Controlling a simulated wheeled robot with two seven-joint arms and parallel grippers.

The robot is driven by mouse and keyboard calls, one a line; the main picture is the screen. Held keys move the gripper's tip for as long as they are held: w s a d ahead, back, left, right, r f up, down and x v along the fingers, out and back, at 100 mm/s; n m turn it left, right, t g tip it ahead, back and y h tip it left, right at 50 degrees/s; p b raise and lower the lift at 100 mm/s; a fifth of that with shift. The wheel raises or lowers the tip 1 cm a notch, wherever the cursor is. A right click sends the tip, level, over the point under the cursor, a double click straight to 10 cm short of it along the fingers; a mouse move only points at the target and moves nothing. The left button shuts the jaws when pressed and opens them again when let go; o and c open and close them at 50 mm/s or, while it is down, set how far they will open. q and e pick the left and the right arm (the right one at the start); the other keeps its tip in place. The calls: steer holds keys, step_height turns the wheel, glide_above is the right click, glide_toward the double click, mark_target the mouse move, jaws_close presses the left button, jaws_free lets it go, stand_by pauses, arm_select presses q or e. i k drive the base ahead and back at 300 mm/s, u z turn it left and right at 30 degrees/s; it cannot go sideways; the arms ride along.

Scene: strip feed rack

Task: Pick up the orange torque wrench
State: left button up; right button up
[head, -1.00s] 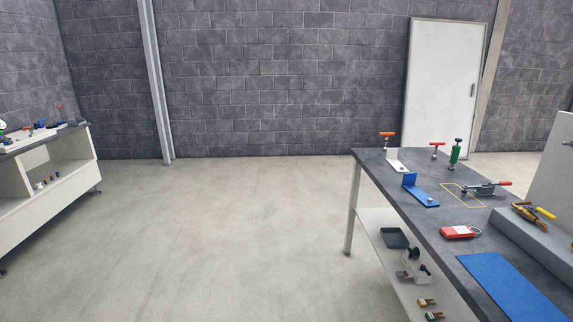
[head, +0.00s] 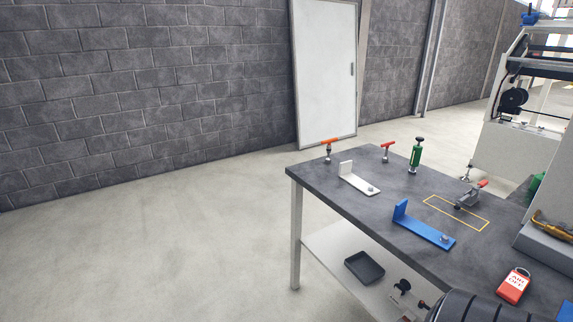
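A tool with an orange T-shaped handle (head: 328,142), which fits the orange torque wrench, stands upright at the far left corner of the grey workbench (head: 350,205). Neither of my grippers is in view.
On the bench are a white bracket (head: 358,181), a blue bracket (head: 424,230), a green bottle-like tool (head: 416,155), a toggle clamp (head: 468,198) by a yellow outline, and a red tag (head: 513,285). A dark tray (head: 364,268) lies on the lower shelf. The floor left is clear.

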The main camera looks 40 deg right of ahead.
mark_target(328, 160)
steer(key=z, duration=0.25)
steer(key=i, duration=1.8)
steer(key=z, duration=1.5)
steer(key=i, duration=1)
steer(key=z, duration=1.45)
steer(key=i, duration=0.4)
steer(key=z, duration=2.1)
steer(key=k, duration=2.5)
steer(key=u, duration=0.55)
